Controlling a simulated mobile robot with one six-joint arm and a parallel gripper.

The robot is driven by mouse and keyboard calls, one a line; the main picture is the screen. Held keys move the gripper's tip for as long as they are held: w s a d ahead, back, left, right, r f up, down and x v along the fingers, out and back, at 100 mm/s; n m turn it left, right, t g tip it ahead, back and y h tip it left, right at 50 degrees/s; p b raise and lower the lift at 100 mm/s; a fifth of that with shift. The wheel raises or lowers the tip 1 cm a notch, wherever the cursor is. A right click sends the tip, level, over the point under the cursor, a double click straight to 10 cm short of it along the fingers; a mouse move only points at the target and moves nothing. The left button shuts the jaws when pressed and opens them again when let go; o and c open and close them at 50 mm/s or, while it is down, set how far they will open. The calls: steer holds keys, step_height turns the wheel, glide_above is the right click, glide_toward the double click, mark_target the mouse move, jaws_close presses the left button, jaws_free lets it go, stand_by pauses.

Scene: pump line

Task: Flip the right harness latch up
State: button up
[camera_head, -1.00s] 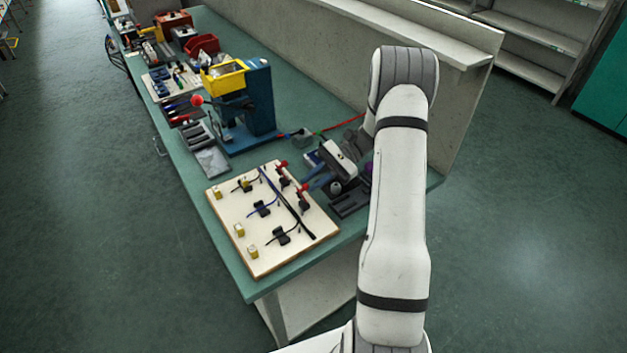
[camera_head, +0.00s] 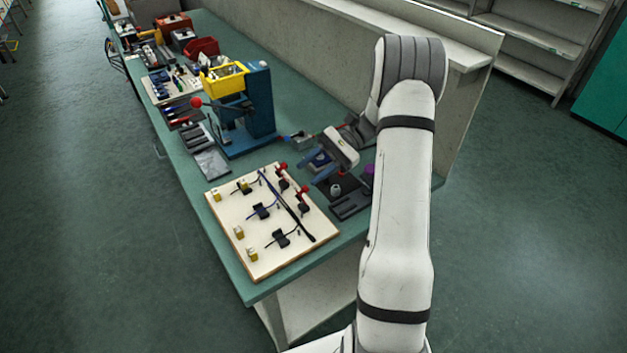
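The cream harness board (camera_head: 255,255) lies on the near end of the bench, with a dark cable, side branches and yellow blocks on it. Two latches with red ends stand along its right edge. The right latch (camera_head: 304,190) is the nearer one, and its red end appears raised above its dark base. The left latch (camera_head: 282,167) looks much the same. Both are small, so their exact angle is hard to tell. My gripper (camera_head: 315,168), with blue fingers, is above the bench just right of the board. Its fingers are apart and empty, and it appears clear of both latches.
A dark slotted holder (camera_head: 350,207) and a purple item (camera_head: 369,171) sit right of the board, close to my arm. A blue press (camera_head: 262,100) with a red-knobbed lever stands behind. A grey wall (camera_head: 340,75) backs the bench.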

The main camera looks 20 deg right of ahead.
step_height(320, 180, up, 5)
stand_by(0.7)
steer(key=s+a+r+n+t+h, duration=0.3)
steer(key=s+n+h, duration=0.2)
steer(key=s, duration=0.5)
steer(key=s+a+r+n+t+h, duration=0.3)
steer(key=s+n+h, duration=0.3)
steer(key=s, duration=0.5)
steer(key=shift+s+h, duration=0.25)
steer(key=shift+h, duration=1.15)
steer(key=shift+a, duration=0.1)
